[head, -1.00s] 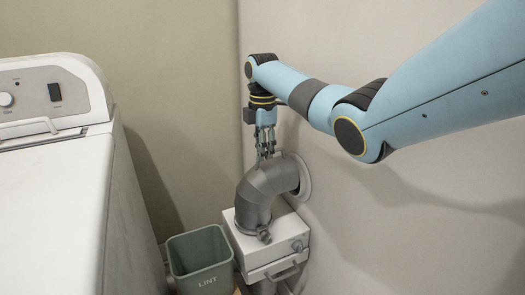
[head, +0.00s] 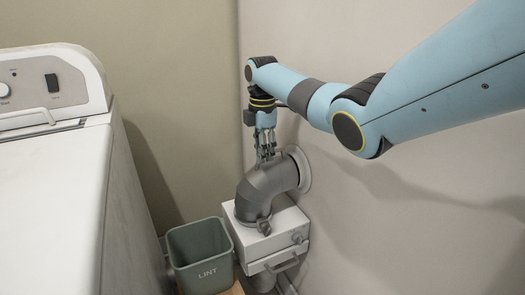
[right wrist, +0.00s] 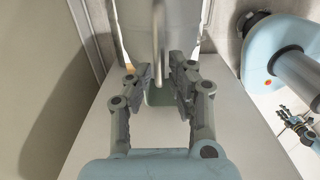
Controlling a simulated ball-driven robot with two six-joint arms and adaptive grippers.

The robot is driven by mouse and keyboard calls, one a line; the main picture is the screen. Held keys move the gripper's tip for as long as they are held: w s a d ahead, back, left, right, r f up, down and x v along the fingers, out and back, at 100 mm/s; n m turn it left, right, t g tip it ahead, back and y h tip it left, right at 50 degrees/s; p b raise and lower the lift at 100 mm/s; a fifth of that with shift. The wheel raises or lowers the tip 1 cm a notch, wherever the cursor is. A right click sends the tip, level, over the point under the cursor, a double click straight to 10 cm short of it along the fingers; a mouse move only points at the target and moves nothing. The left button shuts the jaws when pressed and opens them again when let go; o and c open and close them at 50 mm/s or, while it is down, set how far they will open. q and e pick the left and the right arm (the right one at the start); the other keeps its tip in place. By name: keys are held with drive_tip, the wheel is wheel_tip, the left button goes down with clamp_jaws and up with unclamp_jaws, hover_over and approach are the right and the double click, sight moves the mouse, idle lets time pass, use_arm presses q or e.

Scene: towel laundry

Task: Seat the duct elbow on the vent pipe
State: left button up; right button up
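The grey duct elbow (head: 268,183) curves from a round collar (head: 302,168) on the right wall down to the top of a white box (head: 262,242). A clamp-like piece (head: 264,228) sits at its lower end. Whether either end is fully seated cannot be told. My right gripper (head: 266,158) points down just above the elbow's upper side. In the right wrist view its fingers (right wrist: 162,80) are apart, with a thin grey upright strip (right wrist: 158,35) showing between and beyond them. A small gripper (right wrist: 297,122), apparently my left, shows at the right there, its state unclear.
A green bin marked LINT (head: 203,275) stands left of the white box. A white appliance (head: 55,190) fills the left side. The right wall runs close beside my arm. The box has a handle (head: 283,262) on its front.

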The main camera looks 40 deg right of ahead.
drive_tip(key=shift+o, duration=1.2)
drive_tip(key=shift+r, duration=0.15)
wheel_tip(320, 180, up, 12)
